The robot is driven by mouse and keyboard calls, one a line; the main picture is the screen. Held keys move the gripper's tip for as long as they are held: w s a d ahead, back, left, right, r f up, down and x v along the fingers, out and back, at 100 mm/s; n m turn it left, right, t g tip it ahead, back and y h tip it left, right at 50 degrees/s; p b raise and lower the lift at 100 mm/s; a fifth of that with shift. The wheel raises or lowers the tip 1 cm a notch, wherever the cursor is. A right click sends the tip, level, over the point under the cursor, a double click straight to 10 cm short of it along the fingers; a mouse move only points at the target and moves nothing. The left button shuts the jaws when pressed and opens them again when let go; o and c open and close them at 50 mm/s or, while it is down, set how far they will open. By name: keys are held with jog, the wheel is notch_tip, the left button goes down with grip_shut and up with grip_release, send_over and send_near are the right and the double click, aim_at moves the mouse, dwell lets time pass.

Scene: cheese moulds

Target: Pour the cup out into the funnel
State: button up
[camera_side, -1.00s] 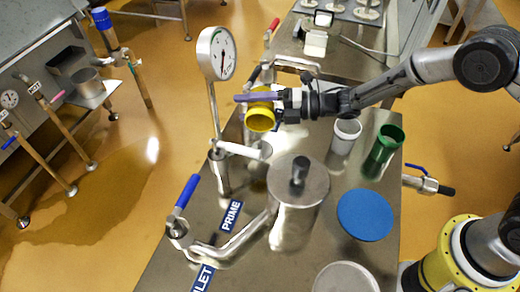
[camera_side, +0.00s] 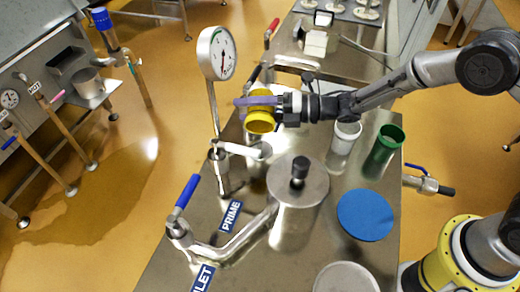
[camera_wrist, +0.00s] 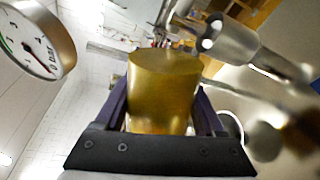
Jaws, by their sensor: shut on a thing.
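A yellow cup (camera_side: 261,122) is held in the air in the side view, tilted with its open end toward the camera. My gripper (camera_side: 258,101), with purple fingers, is shut around the cup. In the wrist view the cup (camera_wrist: 163,90) fills the middle between the fingers, and its contents are hidden. I cannot clearly make out a funnel. A small steel round piece (camera_side: 262,151) beside a white handle sits below the cup and may be it. The cup is apart from it.
A pressure gauge (camera_side: 217,53) on a thin post stands close left of the cup. A lidded steel pot (camera_side: 298,205), a white cup (camera_side: 345,137), a green cup (camera_side: 384,150) and a blue disc (camera_side: 365,215) stand on the steel bench. A blue-handled valve (camera_side: 186,195) is at the front left.

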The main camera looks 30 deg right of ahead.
jog(key=shift+s+a+r+n, duration=0.15)
jog(key=shift+s+r+n, duration=0.1)
jog(key=shift+n, duration=0.45)
jog(key=shift+s+a+r+n, duration=0.15)
jog(key=shift+s+r+n, duration=0.1)
jog(key=shift+n, duration=0.45)
dwell(0.7)
jog(key=shift+s+a+r+n+t, duration=0.15)
jog(key=shift+s+n+t, duration=0.1)
jog(key=shift+n, duration=0.3)
jog(key=shift+s+a+f+n+t, duration=0.1)
jog(key=shift+s+n+t, duration=0.1)
jog(key=shift+n, duration=0.35)
dwell(0.5)
dwell(0.7)
